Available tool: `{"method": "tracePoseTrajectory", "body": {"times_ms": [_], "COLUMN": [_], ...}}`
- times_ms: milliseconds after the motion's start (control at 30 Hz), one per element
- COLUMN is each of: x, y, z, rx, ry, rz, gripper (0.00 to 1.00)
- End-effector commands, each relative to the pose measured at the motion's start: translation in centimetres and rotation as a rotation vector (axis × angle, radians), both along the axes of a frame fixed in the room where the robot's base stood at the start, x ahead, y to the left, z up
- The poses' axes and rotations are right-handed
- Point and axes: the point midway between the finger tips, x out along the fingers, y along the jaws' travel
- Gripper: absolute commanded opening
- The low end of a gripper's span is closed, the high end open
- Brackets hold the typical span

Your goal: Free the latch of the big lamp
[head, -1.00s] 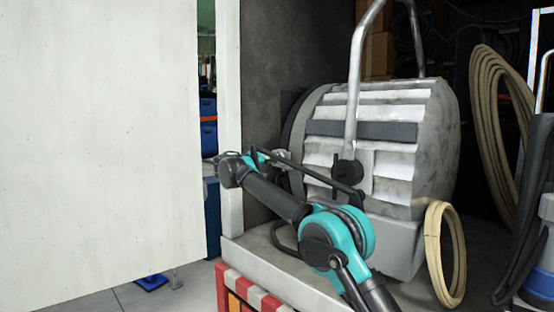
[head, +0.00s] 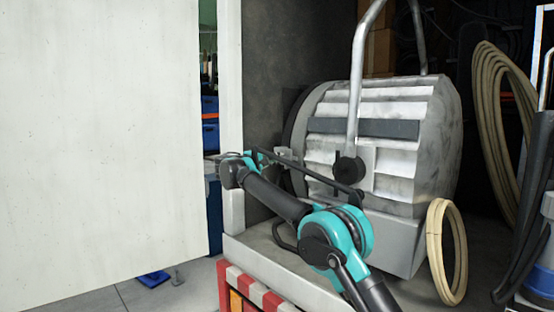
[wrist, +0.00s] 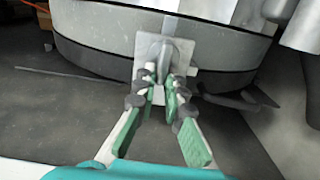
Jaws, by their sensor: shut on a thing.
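The big lamp (head: 435,140) is a large grey ribbed drum with a metal yoke, standing on the truck bed. In the wrist view its rounded lower housing (wrist: 95,50) fills the top. The latch (wrist: 167,52) is a small grey metal lever on a pale plate on that housing. My gripper (wrist: 164,82) has its two fingers on either side of the latch and is shut on it. In the head view my gripper (head: 282,153) is at the lamp's left side; the latch is too small to make out there.
A white door panel (head: 100,140) fills the left. A pale coiled hose (head: 435,255) stands beside the lamp at right, with a larger coil (head: 490,110) behind. The truck bed's red and white edge (head: 250,290) lies below my arm.

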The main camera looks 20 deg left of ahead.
Motion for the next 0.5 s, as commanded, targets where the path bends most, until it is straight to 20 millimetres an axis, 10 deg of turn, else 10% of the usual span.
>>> {"method": "tracePoseTrajectory", "body": {"times_ms": [500], "x": [-0.06], "y": [0.08], "z": [-0.19], "rx": [-0.050], "ry": [0.023], "rz": [0.001], "gripper": [0.00]}}
